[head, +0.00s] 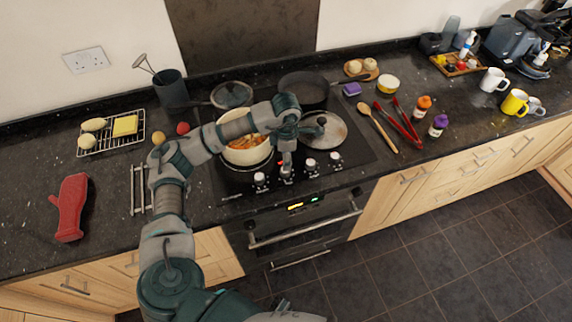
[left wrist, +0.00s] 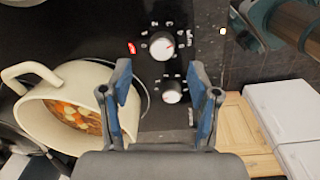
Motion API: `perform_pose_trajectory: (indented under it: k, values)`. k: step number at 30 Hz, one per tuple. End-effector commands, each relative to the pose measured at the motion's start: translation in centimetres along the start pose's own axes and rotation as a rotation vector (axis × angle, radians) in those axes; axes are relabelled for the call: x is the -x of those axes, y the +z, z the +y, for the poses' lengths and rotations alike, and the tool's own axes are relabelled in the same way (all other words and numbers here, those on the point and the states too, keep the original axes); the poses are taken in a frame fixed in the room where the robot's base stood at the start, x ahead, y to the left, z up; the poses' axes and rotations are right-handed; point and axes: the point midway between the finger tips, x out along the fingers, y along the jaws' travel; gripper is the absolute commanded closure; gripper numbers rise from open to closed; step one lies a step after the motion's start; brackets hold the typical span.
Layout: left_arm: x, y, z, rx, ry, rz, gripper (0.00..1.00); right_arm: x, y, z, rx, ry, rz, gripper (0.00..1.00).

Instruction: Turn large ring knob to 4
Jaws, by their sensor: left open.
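A row of white round knobs runs along the front of the black hob (head: 355,150). The end knobs (head: 261,179) and (head: 335,158) show clearly in the head view. My left gripper (head: 287,163) hangs over the row and partly hides a middle knob. In the left wrist view, the open blue-padded fingers of the gripper (left wrist: 159,75) have a white knob (left wrist: 172,92) between them, and another white knob (left wrist: 162,46) with printed marks around it lies just beyond the fingertips. Neither is visibly gripped. I cannot tell which knob is the large ring's, nor read the settings clearly.
A cream pot of food (head: 247,152) stands on the hob beside my left arm; it also shows in the wrist view (left wrist: 72,112). A glass lid (head: 326,131) lies right of the gripper. A frying pan (head: 305,88) sits behind. A red light (left wrist: 131,47) glows beside a knob.

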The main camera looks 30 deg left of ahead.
Motion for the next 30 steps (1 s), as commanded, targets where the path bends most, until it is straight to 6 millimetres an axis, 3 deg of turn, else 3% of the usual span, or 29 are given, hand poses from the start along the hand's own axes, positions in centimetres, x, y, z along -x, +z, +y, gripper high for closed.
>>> perform_pose_trajectory:
  k: [3,9,30]
  values:
    - [2.5,0.1,0.1,0.000,0.002,-0.002,0.39,0.0,0.0,0.0,0.000,0.000,0.000,0.58]
    - [4.8,0.0,0.1,0.001,0.000,-0.002,0.39,0.0,0.0,0.0,0.000,0.000,0.000,0.58]
    - [5.2,-0.1,0.1,0.001,-0.001,0.000,0.39,0.0,-0.2,0.0,0.001,0.001,0.003,0.58]
